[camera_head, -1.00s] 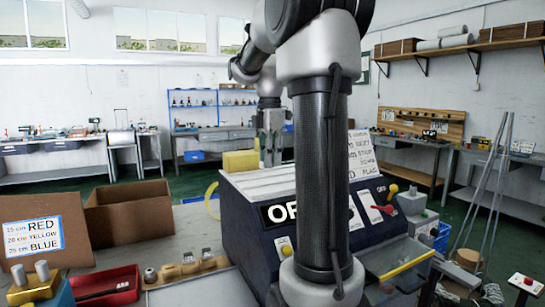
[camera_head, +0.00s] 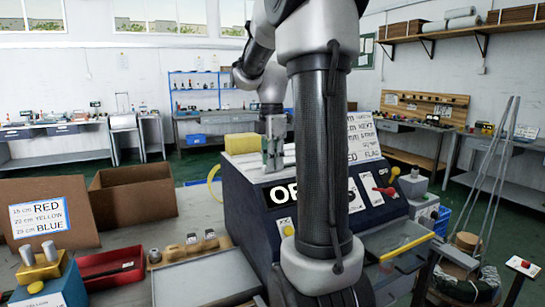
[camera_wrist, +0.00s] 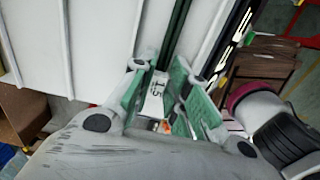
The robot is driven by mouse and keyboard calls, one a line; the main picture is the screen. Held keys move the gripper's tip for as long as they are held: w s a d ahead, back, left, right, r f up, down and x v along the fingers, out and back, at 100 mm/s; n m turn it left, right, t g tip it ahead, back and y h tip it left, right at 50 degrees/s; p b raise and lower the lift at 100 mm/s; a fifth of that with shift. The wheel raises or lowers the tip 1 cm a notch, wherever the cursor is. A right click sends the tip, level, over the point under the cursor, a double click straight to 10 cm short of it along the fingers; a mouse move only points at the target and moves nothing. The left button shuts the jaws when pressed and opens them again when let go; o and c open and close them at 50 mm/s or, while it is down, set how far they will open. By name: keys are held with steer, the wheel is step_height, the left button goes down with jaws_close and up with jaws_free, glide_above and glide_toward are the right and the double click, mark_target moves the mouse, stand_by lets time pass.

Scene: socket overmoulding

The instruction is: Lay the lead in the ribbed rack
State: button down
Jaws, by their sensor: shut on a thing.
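My gripper (camera_wrist: 160,90) is shut on the lead in the wrist view. A white tag (camera_wrist: 153,95) reading "15" shows between the green finger pads. A dark green strand that looks like the lead (camera_wrist: 180,35) runs from the pads towards the top of the picture, close over a pale ribbed surface. That surface is the ribbed rack (camera_wrist: 105,40), with thin raised ribs. In the head view my gripper (camera_head: 272,168) points down at the white sloping top of the dark blue machine. The lead is too small to make out there, and contact with the rack cannot be told.
The dark blue machine (camera_head: 250,225) has levers and a sign at its right. A yellow block (camera_head: 241,143) stands behind it. Cardboard boxes (camera_head: 133,208), a red tray (camera_head: 112,268) and a wooden holder (camera_head: 188,249) stand at the left. Grey bench top is clear between them.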

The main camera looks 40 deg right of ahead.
steer(key=c, duration=1.3)
jaws_free()
step_height(320, 180, up, 12)
